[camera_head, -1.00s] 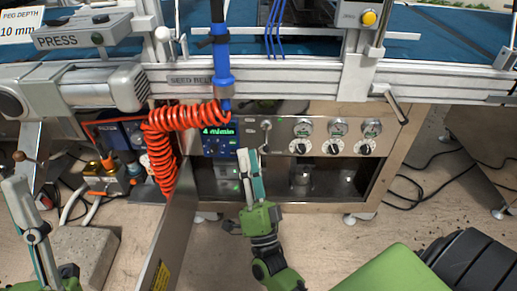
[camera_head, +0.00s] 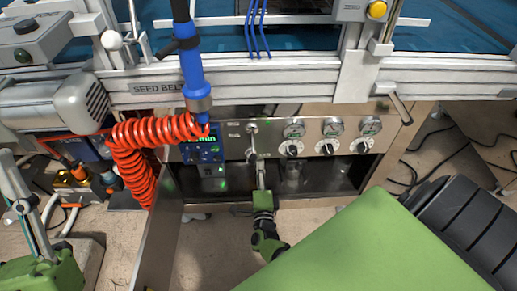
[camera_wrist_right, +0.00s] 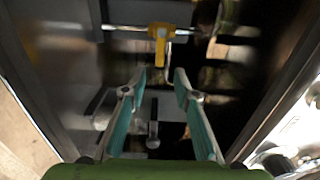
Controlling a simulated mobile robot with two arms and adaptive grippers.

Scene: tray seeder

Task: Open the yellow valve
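The yellow valve handle (camera_wrist_right: 160,40) shows in the right wrist view, on a thin metal pipe inside the dark space under the machine's panel. In the head view I cannot make it out. My right gripper (camera_wrist_right: 160,78) is open, with its two fingers below and either side of the yellow handle, apart from it and empty. In the head view the right gripper (camera_head: 261,180) reaches up to the open cabinet under the panel. My left gripper (camera_head: 25,195) is at the left edge, only partly in view, with nothing seen in it.
A steel panel (camera_head: 272,135) with gauges and knobs sits above the cabinet opening. An opened cabinet door (camera_head: 158,240) stands left of my right arm. A red coiled hose (camera_head: 135,160) hangs left of the blue display (camera_head: 203,152). Brass fittings (camera_head: 72,178) are at lower left.

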